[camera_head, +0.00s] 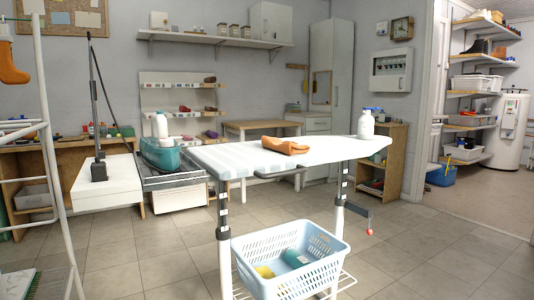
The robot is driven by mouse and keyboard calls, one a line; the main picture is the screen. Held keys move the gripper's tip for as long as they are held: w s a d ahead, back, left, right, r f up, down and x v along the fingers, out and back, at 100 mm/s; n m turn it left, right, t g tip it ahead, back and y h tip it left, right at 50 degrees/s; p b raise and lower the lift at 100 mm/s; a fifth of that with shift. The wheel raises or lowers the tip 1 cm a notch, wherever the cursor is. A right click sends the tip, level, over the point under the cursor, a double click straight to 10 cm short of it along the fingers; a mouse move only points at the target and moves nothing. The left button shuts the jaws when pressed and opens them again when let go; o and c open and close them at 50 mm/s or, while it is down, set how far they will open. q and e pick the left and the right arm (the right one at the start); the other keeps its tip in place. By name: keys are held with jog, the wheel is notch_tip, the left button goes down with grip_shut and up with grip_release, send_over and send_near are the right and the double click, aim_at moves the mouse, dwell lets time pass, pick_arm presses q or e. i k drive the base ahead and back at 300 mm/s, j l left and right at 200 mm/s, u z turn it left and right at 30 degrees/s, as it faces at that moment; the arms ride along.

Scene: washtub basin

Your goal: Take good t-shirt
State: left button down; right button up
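A folded orange-brown cloth (285,145), which may be the t-shirt, lies on the white and pale-striped ironing board (225,157) in the middle of the room. I cannot make out its shape as a shirt. A pale blue laundry basket (290,285) stands on the rack under the board, with a yellow item (265,272) and a teal item (296,258) inside. Neither of my grippers shows in this view.
A white and teal iron (162,148) stands at the board's left end, and a white bottle (365,124) near its right end. A white ladder-like frame (50,150) is close on the left. Tiled floor (430,250) is open at right.

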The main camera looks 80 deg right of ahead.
aim_at(289, 148)
jog(key=z, duration=2.75)
